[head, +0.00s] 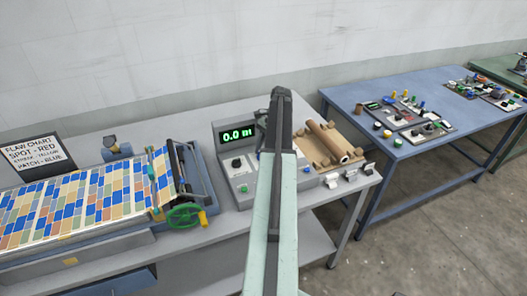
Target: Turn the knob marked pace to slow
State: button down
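A grey control box (227,188) stands on the near grey table, with a green "0.0 m" display (237,134). Its sloped front carries a black knob (236,163) and a green button (244,188). The label by the knob is too small to read, so I cannot tell whether it is the pace knob or where it points. My arm rises up the middle of the picture and covers the box's right part. My gripper (271,108) is at the far end, dark and above the box's right side, apart from the knob. Its fingers are not clear.
Left of the box is a roller machine with a green handwheel (184,216) and coloured patterned sheet (75,207). A flaw chart sign (34,153) stands behind. Right of my arm is a cardboard roll (328,141) on a wooden cradle. A blue table (428,92) holds several panels with knobs.

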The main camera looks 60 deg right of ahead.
jog(key=shift+n+g, duration=0.5)
jog(key=shift+n, duration=0.6)
jog(key=shift+a, duration=0.1)
jog(key=c, duration=0.9)
grip_release()
jog(key=p+v, duration=0.7)
jog(key=v, duration=0.1)
jog(key=shift+f, duration=0.15)
